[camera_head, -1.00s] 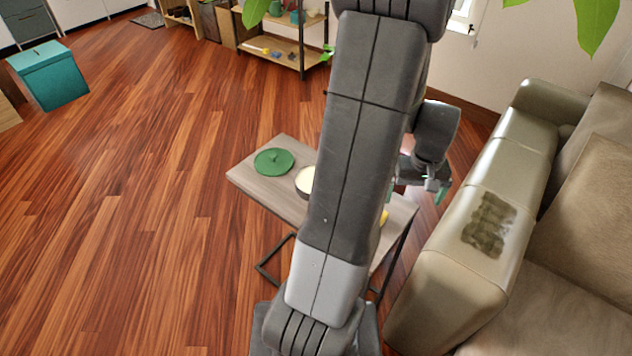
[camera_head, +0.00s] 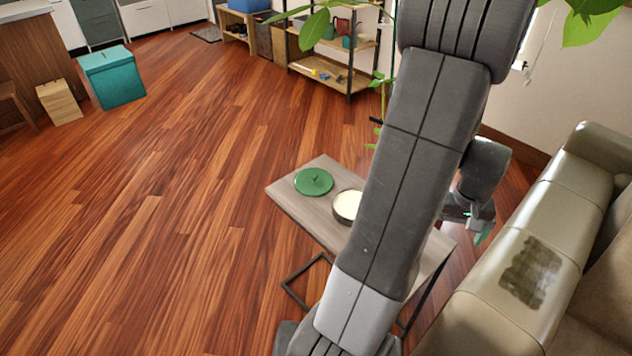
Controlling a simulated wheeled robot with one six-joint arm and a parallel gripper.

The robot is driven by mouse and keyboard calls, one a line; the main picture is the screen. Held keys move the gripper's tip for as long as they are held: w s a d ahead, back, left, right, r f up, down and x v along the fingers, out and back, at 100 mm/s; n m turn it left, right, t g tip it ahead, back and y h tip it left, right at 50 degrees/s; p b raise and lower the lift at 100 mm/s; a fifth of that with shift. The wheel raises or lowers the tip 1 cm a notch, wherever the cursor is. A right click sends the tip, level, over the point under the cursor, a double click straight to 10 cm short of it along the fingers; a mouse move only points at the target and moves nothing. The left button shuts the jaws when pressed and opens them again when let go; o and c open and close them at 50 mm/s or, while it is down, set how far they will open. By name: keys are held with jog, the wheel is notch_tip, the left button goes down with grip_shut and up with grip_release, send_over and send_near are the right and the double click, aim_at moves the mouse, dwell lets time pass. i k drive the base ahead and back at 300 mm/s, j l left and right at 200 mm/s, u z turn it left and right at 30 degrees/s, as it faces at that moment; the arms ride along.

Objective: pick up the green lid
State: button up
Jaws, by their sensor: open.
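The green lid (camera_head: 314,181) is round with a small knob and lies flat near the far left end of a narrow grey-topped side table (camera_head: 290,208). A round dark-rimmed pot with pale contents (camera_head: 346,205) stands beside it, to its right, partly hidden by my arm. My gripper (camera_head: 481,226) is to the right of my arm, near the sofa and well apart from the lid. It is open, with a green-tipped finger showing; the rest is hidden by the arm.
A shelf (camera_head: 335,75) and leafy plant (camera_head: 314,29) are behind. A teal box (camera_head: 112,78) stands at the far left. The wooden floor left of the table is clear.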

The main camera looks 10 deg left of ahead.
aim_at(309, 182)
jog(key=i+j+u, duration=0.7)
jog(key=k+j, duration=0.05)
jog(key=k, duration=0.05)
